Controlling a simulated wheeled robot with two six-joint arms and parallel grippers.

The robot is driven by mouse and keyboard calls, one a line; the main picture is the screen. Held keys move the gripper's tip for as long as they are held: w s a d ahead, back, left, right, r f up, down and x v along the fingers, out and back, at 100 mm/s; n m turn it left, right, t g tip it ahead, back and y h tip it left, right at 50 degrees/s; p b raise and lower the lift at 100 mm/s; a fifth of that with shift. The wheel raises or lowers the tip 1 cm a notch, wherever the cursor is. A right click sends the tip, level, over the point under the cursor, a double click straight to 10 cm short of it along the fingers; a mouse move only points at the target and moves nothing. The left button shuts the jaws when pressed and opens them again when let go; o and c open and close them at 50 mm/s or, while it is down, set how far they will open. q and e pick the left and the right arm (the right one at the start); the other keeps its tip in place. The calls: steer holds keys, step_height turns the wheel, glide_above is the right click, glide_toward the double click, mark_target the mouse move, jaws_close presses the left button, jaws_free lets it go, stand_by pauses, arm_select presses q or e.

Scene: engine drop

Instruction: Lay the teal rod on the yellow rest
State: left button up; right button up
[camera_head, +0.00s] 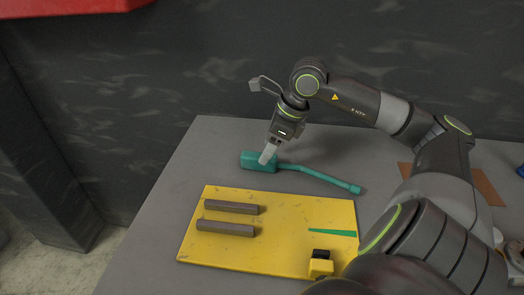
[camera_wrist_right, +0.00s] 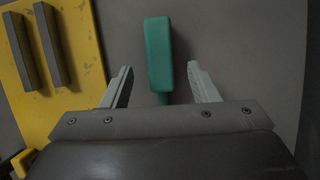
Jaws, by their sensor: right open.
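The teal rod (camera_head: 318,176) lies on the grey table behind the yellow board, with a thick block end at the left and a thin shaft running right to a small knob. My right gripper (camera_head: 267,156) is over the block end. In the right wrist view the block end (camera_wrist_right: 159,55) lies between the open fingers of my right gripper (camera_wrist_right: 160,85), with a gap on each side. The yellow rest (camera_head: 320,268) is a small block with a dark top at the front right of the yellow board. My left gripper is not in view.
The yellow board (camera_head: 270,210) carries two dark bars (camera_head: 226,228) and a green wedge mark (camera_head: 325,232). It also shows in the right wrist view (camera_wrist_right: 75,103). A brown mat (camera_head: 487,187) lies at the right, behind my right arm. The table's left side is clear.

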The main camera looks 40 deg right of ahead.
mark_target(249, 159)
steer(key=b+x, duration=0.2)
steer(key=x, duration=0.2)
steer(key=shift+w+f, duration=0.1)
steer(key=shift+w, duration=0.05)
steer(key=shift+c, duration=0.3)
jaws_close()
